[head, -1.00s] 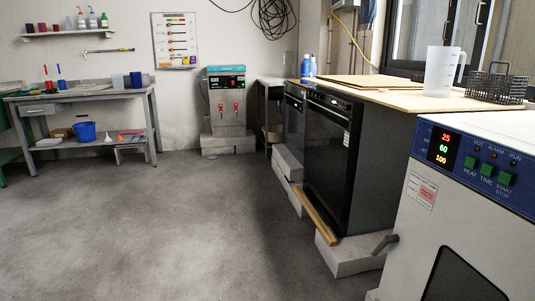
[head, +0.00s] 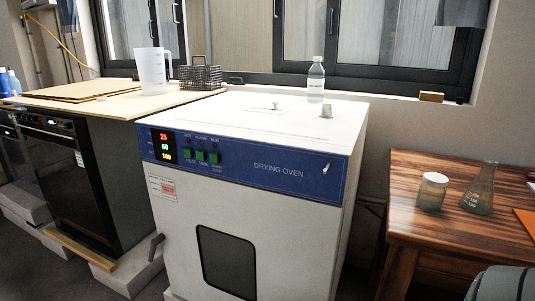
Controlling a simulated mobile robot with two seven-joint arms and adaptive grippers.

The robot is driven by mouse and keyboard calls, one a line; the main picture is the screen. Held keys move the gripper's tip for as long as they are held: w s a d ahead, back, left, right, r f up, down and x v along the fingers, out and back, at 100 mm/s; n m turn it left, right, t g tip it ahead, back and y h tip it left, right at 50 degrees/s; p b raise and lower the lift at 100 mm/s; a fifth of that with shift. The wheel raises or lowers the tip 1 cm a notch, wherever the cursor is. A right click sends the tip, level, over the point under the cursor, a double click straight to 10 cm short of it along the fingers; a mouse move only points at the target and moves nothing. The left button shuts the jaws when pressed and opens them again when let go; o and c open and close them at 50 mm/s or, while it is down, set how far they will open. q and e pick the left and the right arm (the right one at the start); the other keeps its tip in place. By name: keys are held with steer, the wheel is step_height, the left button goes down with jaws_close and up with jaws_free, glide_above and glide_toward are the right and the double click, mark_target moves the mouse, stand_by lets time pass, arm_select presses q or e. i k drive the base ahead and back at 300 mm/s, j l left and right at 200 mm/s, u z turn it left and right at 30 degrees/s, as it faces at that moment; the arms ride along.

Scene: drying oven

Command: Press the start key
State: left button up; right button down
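The white drying oven (head: 272,228) stands in the middle of the head view, its door window facing me. A blue control panel (head: 250,170) runs along the top of its front. A row of green keys sits left on this panel, beside a display (head: 163,147) reading 25, 60 and 100. The rightmost green key, the start key (head: 214,158), has a small label under it that is hard to read now; the earlier view shows START STOP there. The lamps above the keys look dark. Neither of my grippers is in view.
A clear bottle (head: 316,80) and small fittings stand on the oven's top. Left is a counter (head: 110,103) with a jug (head: 153,70) and wire basket (head: 200,76). Right is a wooden table (head: 450,236) with a jar (head: 432,191) and flask (head: 479,190). The oven's front looks unobstructed.

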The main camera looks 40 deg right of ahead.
mark_target(215, 158)
steer(key=z, duration=1)
